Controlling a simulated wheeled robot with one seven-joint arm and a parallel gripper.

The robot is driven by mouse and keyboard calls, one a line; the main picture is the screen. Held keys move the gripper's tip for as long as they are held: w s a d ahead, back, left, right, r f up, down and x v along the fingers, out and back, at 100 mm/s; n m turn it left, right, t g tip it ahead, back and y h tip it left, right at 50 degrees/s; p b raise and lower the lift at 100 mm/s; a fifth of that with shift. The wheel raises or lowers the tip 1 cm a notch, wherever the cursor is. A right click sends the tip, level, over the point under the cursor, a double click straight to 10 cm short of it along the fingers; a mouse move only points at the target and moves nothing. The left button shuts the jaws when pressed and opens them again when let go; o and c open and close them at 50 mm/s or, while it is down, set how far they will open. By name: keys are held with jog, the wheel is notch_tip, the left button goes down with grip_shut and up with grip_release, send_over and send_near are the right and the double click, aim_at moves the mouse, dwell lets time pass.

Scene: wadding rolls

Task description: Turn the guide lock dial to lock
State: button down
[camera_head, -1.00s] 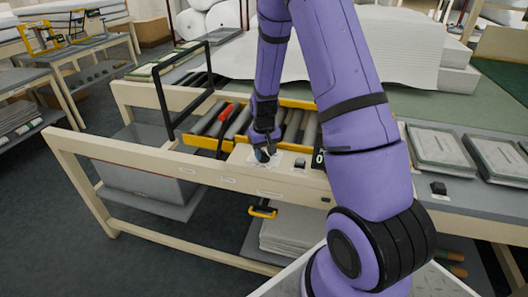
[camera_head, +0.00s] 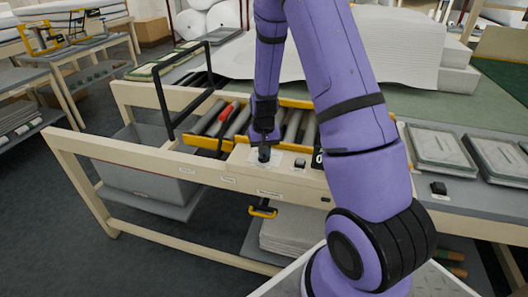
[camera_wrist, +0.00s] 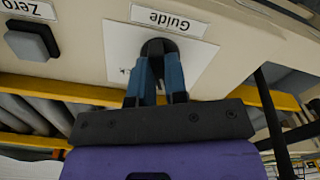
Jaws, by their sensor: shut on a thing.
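The guide lock dial (camera_wrist: 159,48) is a dark round knob on a white plate (camera_wrist: 118,42) under a "Guide" label (camera_wrist: 168,20) in the wrist view. My gripper (camera_wrist: 160,72) has its two blue-grey fingers closed around the dial from both sides. The fingers cover part of the dial and most of the plate's lettering, so I cannot read the dial's setting. In the head view my gripper (camera_head: 264,152) points down at the dial on the beige front panel (camera_head: 236,162) of the table.
A grey square button (camera_wrist: 33,40) labelled "Zero" sits beside the dial plate. A yellow-framed roller bed (camera_head: 236,124) with a red piece (camera_head: 226,112) lies behind the panel. A black upright frame (camera_head: 166,100) stands left. A yellow handle (camera_head: 262,211) hangs below the panel.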

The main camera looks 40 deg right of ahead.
jog(key=m, duration=0.6)
jog(key=shift+m, duration=0.3)
jog(key=m, duration=0.6)
jog(key=shift+m, duration=0.3)
jog(key=c, duration=1.1)
grip_release()
jog(key=shift+c, duration=0.2)
jog(key=shift+r, duration=0.1)
notch_tip(320, 180, up, 11)
jog(key=shift+f, duration=0.2)
jog(key=shift+r, duration=0.1)
